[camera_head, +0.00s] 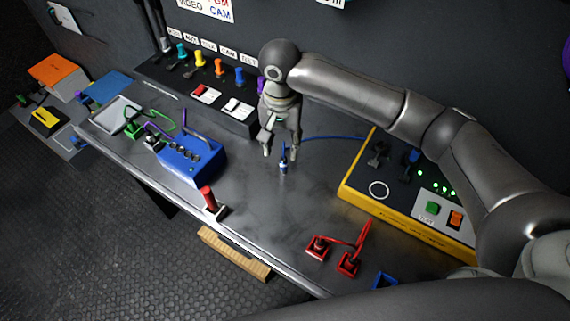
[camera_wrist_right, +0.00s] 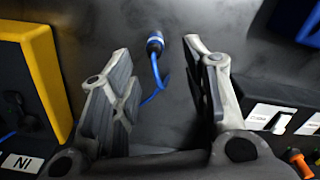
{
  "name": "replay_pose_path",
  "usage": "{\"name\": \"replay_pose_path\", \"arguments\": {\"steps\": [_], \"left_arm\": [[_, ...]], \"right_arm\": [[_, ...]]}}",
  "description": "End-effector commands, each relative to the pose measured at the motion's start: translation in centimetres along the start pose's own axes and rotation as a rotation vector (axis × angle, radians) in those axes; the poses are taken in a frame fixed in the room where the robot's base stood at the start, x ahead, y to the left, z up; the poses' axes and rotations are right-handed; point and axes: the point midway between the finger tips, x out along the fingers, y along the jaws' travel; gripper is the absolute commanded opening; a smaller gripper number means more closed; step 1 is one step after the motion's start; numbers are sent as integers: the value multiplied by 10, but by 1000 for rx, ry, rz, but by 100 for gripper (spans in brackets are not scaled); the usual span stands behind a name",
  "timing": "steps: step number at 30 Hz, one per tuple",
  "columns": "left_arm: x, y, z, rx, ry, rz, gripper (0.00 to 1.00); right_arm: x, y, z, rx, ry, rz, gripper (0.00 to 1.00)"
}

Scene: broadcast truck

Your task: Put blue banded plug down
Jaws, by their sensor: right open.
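The blue banded plug (camera_head: 283,165) stands on the grey bench top just below my right gripper (camera_head: 281,149) in the head view. The plug also shows in the right wrist view (camera_wrist_right: 155,42), with its blue cable (camera_wrist_right: 157,84) trailing between the fingers. My right gripper (camera_wrist_right: 155,55) is open, and the plug is apart from both fingers, beyond their tips in the wrist view. In the head view the cable runs right toward the yellow-edged box (camera_head: 350,190). My left gripper is not in view.
A blue box (camera_head: 190,165) with knobs stands left on the bench. A red-handled lever (camera_head: 210,199) is at the front edge. Red sockets (camera_head: 318,248) with a red cable lie front right. A switch panel (camera_head: 205,96) with coloured plugs lines the wall. The middle of the bench is clear.

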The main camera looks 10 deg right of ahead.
Motion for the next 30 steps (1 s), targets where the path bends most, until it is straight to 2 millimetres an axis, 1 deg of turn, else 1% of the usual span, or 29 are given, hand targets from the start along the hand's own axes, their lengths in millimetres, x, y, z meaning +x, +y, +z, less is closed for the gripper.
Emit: {"name": "replay_pose_path", "arguments": {"steps": [1,2,5,8,12,15,18,23,30], "left_arm": [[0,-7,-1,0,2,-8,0],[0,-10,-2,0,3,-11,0],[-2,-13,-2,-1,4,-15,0],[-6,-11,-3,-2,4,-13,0],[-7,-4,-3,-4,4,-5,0],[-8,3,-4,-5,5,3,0],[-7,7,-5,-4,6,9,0],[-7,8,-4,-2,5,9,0],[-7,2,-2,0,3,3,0]], "right_arm": [[4,0,0,0,-1,0,43],[6,0,0,0,-1,0,43],[13,2,1,0,-2,2,43],[27,3,2,0,-1,3,43],[49,3,3,0,-1,2,43],[57,3,2,0,0,1,43],[60,3,2,-1,1,-1,43],[59,3,2,-1,1,-1,43],[59,3,2,-1,1,-1,12]]}}
